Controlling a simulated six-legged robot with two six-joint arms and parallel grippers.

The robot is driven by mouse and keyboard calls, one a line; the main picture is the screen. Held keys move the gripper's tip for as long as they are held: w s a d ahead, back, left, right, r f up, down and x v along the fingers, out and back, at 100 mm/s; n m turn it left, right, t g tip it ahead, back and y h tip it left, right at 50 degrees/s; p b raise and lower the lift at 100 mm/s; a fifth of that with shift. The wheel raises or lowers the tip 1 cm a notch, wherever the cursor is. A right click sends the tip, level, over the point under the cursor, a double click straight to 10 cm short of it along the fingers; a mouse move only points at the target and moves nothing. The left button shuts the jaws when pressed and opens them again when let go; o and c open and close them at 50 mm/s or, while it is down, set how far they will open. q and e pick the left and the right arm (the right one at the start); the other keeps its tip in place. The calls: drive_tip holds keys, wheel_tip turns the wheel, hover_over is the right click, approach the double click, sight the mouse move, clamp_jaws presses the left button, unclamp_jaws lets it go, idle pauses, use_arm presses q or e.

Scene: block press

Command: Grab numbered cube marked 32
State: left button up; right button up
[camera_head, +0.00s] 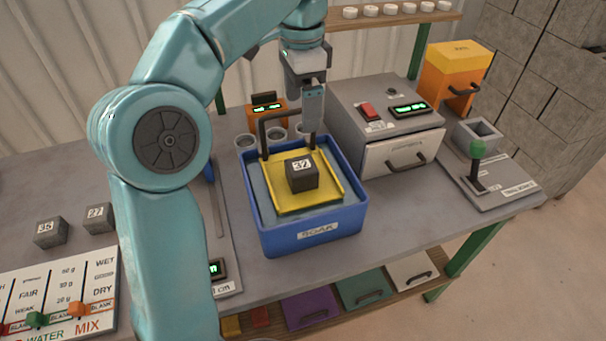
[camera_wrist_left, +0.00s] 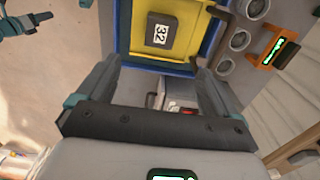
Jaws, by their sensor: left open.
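The dark grey cube marked 32 (camera_head: 301,173) sits on a yellow tray (camera_head: 334,202) inside the blue tub labelled SOAK (camera_head: 312,240). It also shows near the top of the left wrist view (camera_wrist_left: 160,31), its number turned sideways. My left gripper (camera_head: 313,103) is above the back right part of the tub, close to the tray's black handle (camera_head: 264,138), up and to the right of the cube. In the left wrist view its fingers (camera_wrist_left: 154,76) are apart with nothing held between them.
Cubes marked 35 (camera_head: 50,232) and 27 (camera_head: 99,218) stand at the left. A grey machine (camera_head: 372,97) with a red button and drawer is right of the tub. Round cups (camera_head: 245,141) and an orange timer (camera_head: 267,112) stand behind. A green-knobbed lever (camera_head: 478,165) is far right.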

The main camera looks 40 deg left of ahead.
sight(301, 165)
use_arm(q)
drive_tip(key=f, duration=0.2)
drive_tip(key=f+b, duration=0.1)
drive_tip(key=f, duration=0.1)
drive_tip(key=f+b, duration=0.1)
drive_tip(key=f, duration=0.1)
drive_tip(key=shift+s+d+f, duration=0.15)
drive_tip(key=shift+d+f, duration=0.05)
drive_tip(key=shift+d, duration=0.05)
drive_tip(key=f, duration=0.4)
drive_tip(key=shift+w+a+f+b, duration=0.2)
drive_tip(key=shift+a+f+b, duration=0.15)
drive_tip(key=shift+f+b, duration=0.05)
drive_tip(key=shift+s+d+f, duration=0.15)
drive_tip(key=shift+d+f, duration=0.2)
drive_tip(key=shift+f, duration=0.05)
drive_tip(key=f, duration=0.4)
drive_tip(key=shift+a, duration=0.35)
drive_tip(key=shift+w+f+b, duration=0.2)
drive_tip(key=shift+f+b, duration=0.1)
drive_tip(key=shift+f, duration=0.05)
drive_tip(key=shift+s+d, duration=0.1)
drive_tip(key=shift+d, duration=0.05)
use_arm(e)
drive_tip(key=f, duration=0.3)
drive_tip(key=shift+a+f, duration=0.2)
drive_tip(key=shift+f, duration=0.2)
